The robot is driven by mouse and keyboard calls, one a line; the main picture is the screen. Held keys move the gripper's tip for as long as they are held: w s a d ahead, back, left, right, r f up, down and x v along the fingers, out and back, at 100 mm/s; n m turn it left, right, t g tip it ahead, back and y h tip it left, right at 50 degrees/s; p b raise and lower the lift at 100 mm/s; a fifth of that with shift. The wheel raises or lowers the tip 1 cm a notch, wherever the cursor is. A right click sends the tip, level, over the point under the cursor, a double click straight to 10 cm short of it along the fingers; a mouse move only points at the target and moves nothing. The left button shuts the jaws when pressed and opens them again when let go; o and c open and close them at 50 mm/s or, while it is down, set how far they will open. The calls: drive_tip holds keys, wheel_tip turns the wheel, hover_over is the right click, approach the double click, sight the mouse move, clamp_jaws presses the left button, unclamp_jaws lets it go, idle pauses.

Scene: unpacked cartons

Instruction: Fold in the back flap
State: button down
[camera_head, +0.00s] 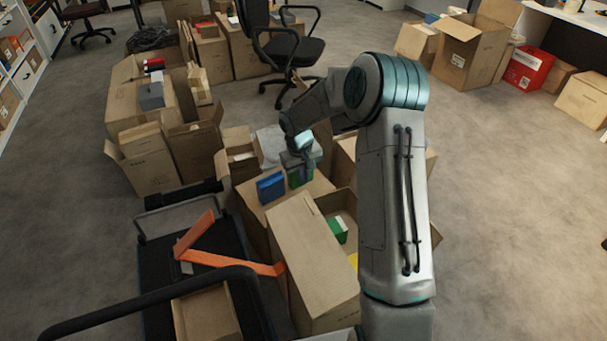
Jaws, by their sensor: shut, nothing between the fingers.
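My gripper (305,175) points down in the middle of the view, at the end of my bent arm. It is shut and looks empty, though its fingertips are small and partly hard to make out. It is close to a green item and a blue box (270,187) on a brown carton; I cannot tell whether it touches them. In front of it stands an open carton with a broad tan panel (312,260) and a green-and-white item (338,231) inside. My arm hides this carton's right side. I cannot tell which flap is the back flap.
A black frame with handrails (180,195) stands at lower left. Orange strips (232,263) and a small open carton (205,316) lie there. More open cartons (150,160) crowd the left and back, near an office chair (288,50). Floor (510,200) is clear at right.

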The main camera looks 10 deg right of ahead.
sight(307, 203)
drive_tip(key=f, duration=0.6)
drive_tip(key=d+f, duration=0.1)
drive_tip(key=f, duration=0.3)
drive_tip(key=shift+w+b, duration=0.1)
drive_tip(key=shift+b, duration=0.2)
drive_tip(key=shift+a+f, duration=0.1)
drive_tip(key=shift+f, duration=0.05)
